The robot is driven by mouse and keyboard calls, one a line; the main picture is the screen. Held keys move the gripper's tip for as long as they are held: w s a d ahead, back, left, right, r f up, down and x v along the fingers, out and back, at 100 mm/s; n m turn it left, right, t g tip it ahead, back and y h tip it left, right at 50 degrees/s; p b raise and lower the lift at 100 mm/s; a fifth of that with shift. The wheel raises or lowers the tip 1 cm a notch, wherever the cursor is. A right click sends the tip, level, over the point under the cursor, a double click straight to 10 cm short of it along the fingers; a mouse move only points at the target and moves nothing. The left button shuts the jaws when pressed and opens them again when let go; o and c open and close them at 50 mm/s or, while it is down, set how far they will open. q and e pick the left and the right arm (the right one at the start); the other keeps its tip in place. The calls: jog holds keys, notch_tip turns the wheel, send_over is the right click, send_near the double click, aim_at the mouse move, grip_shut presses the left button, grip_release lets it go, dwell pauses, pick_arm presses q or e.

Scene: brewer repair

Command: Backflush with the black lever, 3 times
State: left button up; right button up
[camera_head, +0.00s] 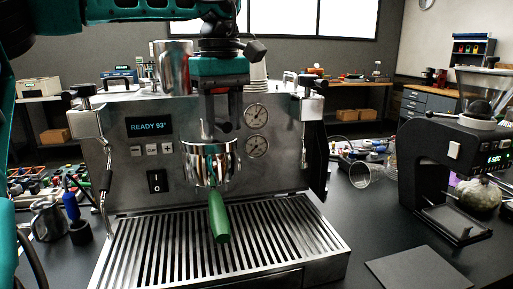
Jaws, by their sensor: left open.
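The steel espresso machine (280,185) stands in front of me, its display reading "READY 93°". A portafilter (208,172) with a green handle (219,218) sits at the group, the handle pointing towards me and down. My left gripper (218,112), with a teal body, comes down from above in front of the group, just over the portafilter. It is open. The gripper covers the upper group, and I cannot clearly tell the black lever from the dark fingers there. Whether they touch cannot be told. My right gripper is not in view.
The slatted drip tray (215,245) is clear. Steam wands hang on both sides. A steel pitcher (47,220) stands left; a clear glass (364,174) and a black grinder (435,180) stand right. A dark flat mat (415,270) lies front right. A tall steel cup (173,68) stands on top.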

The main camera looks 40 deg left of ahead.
pick_arm(q)
jog(key=shift+c, duration=1.1)
jog(key=shift+s+a+m, duration=0.35)
jog(key=shift+s+m, duration=0.3)
jog(key=shift+m, duration=0.4)
jog(key=shift+s+a+m, duration=0.35)
jog(key=shift+s+m, duration=0.3)
jog(key=shift+m, duration=0.4)
jog(key=shift+s+a+m, duration=0.4)
jog(key=shift+m, duration=0.4)
jog(key=shift+s+a+m, duration=0.35)
jog(key=shift+m, duration=0.45)
jog(key=shift+s+a+m, duration=0.25)
jog(key=shift+a+m, duration=0.25)
jog(key=shift+m, duration=0.3)
